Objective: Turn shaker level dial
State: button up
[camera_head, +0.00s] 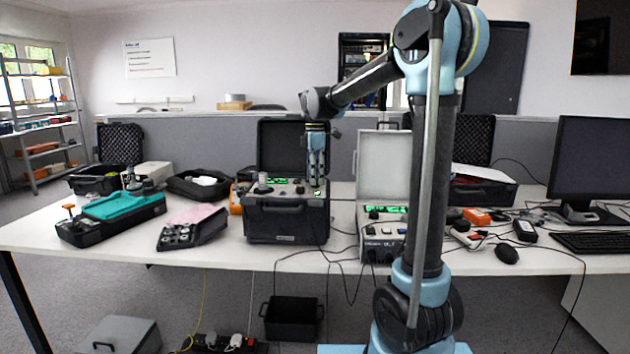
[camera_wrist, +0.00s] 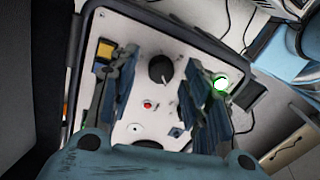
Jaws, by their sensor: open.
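A black-cased instrument (camera_head: 288,222) stands open on the table with its lid raised, and a light panel with green displays shows in its top. My gripper (camera_head: 317,182) points down over the right part of that panel. In the wrist view, a black round dial (camera_wrist: 160,69) sits on the white panel (camera_wrist: 135,30). My gripper (camera_wrist: 162,80) is open, with one finger to the left of the dial and one to the right. The picture does not show clearly whether either finger touches it. I cannot read any label that names the dial.
The panel also carries a red button (camera_wrist: 148,104), a lit green lamp (camera_wrist: 221,84) beside the right finger and a yellow part (camera_wrist: 104,48). The raised lid (camera_head: 292,146) stands behind my gripper. A second open case (camera_head: 383,238) stands to the right. Cables hang over the table front.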

jog(key=shift+f, duration=0.5)
grip_shut()
